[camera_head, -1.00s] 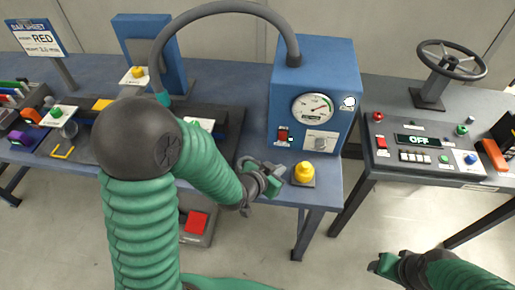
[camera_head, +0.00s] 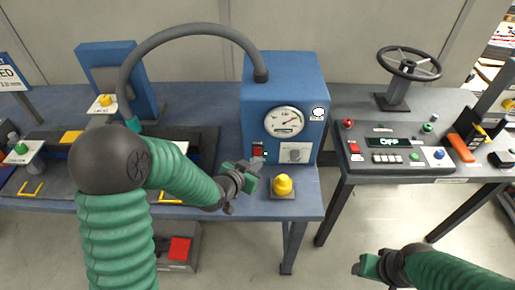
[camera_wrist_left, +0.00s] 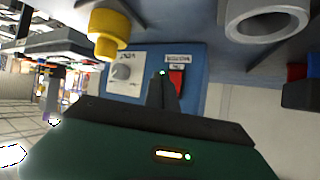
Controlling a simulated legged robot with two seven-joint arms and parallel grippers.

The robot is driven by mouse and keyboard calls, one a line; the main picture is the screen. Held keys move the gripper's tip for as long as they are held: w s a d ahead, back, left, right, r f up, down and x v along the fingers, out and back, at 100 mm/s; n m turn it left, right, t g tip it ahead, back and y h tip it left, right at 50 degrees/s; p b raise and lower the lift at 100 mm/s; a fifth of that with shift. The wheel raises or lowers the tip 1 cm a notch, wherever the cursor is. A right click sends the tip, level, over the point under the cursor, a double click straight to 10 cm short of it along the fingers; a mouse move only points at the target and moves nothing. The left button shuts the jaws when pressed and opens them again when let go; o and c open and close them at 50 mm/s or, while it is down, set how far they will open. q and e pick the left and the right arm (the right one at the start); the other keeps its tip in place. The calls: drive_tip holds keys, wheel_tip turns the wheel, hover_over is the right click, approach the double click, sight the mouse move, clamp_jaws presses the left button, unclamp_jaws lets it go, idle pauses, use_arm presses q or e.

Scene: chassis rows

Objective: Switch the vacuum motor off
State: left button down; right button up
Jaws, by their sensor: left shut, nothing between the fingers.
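The blue vacuum unit (camera_head: 310,95) stands on the left bench, with a dial gauge (camera_head: 284,121) on its front. A red rocker switch (camera_head: 258,149) sits low on its left side, and it also shows in the left wrist view (camera_wrist_left: 177,78) under a small label. My left gripper (camera_head: 256,163) is shut and empty, just below and in front of the switch. In the left wrist view the dark fingertips (camera_wrist_left: 163,80) overlap the switch's edge; I cannot tell if they touch. My right gripper (camera_head: 370,265) is low in front of the benches, its jaw state unclear.
A grey knob (camera_head: 295,153) is right of the switch. A yellow button (camera_head: 283,185) stands on the bench close beside my left gripper. A gap separates this bench from the right console (camera_head: 400,172), which carries a handwheel (camera_head: 409,63) and a display reading OFF.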

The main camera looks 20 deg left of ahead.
sight(261, 152)
use_arm(q)
drive_tip(key=shift+w+a+r, duration=0.1)
drive_tip(key=shift+w+a, duration=0.05)
drive_tip(key=shift+w, duration=0.45)
drive_tip(key=shift+w+a+r, duration=0.1)
drive_tip(key=shift+w+a, duration=0.05)
drive_tip(key=shift+w, duration=0.45)
idle(1.1)
drive_tip(key=shift+w+a+p, duration=0.1)
drive_tip(key=shift+w+p, duration=0.2)
drive_tip(key=shift+w, duration=0.05)
drive_tip(key=shift+w+r, duration=0.1)
drive_tip(key=shift+w, duration=0.2)
idle(0.5)
drive_tip(key=shift+s, duration=0.75)
drive_tip(key=s, duration=0.1)
drive_tip(key=s+d, duration=0.1)
drive_tip(key=s, duration=0.1)
drive_tip(key=s+b, duration=0.1)
drive_tip(key=shift+s+d+f, duration=0.35)
drive_tip(key=shift+s, duration=0.05)
